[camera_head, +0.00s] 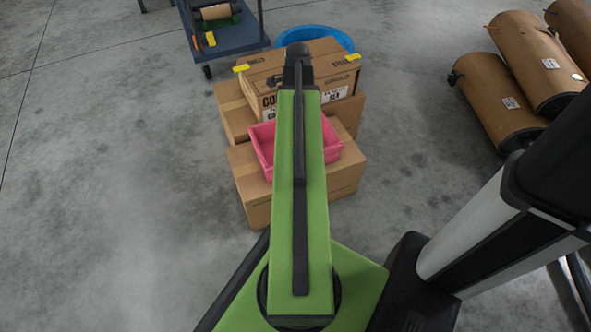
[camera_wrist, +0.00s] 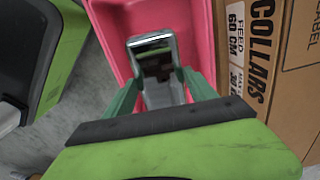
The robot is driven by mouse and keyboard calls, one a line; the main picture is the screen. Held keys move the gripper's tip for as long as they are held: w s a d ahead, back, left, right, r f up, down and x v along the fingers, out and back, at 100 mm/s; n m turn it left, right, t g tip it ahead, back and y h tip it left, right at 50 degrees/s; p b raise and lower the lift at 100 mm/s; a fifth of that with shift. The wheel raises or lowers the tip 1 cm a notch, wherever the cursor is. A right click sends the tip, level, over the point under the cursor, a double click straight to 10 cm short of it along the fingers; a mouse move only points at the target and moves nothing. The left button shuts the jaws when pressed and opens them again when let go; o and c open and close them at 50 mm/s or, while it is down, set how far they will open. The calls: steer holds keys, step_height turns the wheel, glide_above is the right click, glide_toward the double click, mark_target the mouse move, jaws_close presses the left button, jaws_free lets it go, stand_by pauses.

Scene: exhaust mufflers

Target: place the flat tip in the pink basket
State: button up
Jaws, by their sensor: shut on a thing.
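The flat tip (camera_wrist: 152,42) is a shiny metal piece with a flattened rectangular opening, seen in the wrist view. My gripper (camera_wrist: 160,84) is shut on it, with a green finger on each side. The pink basket (camera_head: 262,152) sits on a cardboard box in the head view, partly covered by my green arm. In the wrist view, the basket's pink wall (camera_wrist: 203,40) shows behind and around the flat tip. I cannot tell how high the tip is above the basket floor. My gripper is hidden behind my arm in the head view.
Cardboard boxes (camera_head: 343,178) are stacked under and behind the basket, and a printed box (camera_wrist: 262,60) stands close on the right in the wrist view. A blue tub (camera_head: 330,36) and a cart (camera_head: 240,40) are behind. Brown cylinders (camera_head: 500,100) lie right. The left floor is clear.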

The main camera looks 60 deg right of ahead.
steer(key=f+b, duration=0.1)
steer(key=f, duration=0.1)
steer(key=w+f+b, duration=0.1)
steer(key=f, duration=0.1)
steer(key=shift+a+f, duration=0.2)
steer(key=shift+f, duration=0.05)
step_height(320, 180, down, 10)
steer(key=b, duration=1)
steer(key=shift+s+f+b, duration=0.1)
steer(key=shift+f+b, duration=0.1)
steer(key=shift+b, duration=0.1)
steer(key=o, duration=1.8)
steer(key=shift+r, duration=0.1)
steer(key=shift+r, duration=0.1)
step_height(320, 180, up, 12)
steer(key=p, duration=1.2)
steer(key=shift+r+p, duration=0.2)
steer(key=shift+p, duration=0.2)
steer(key=shift+f, duration=0.1)
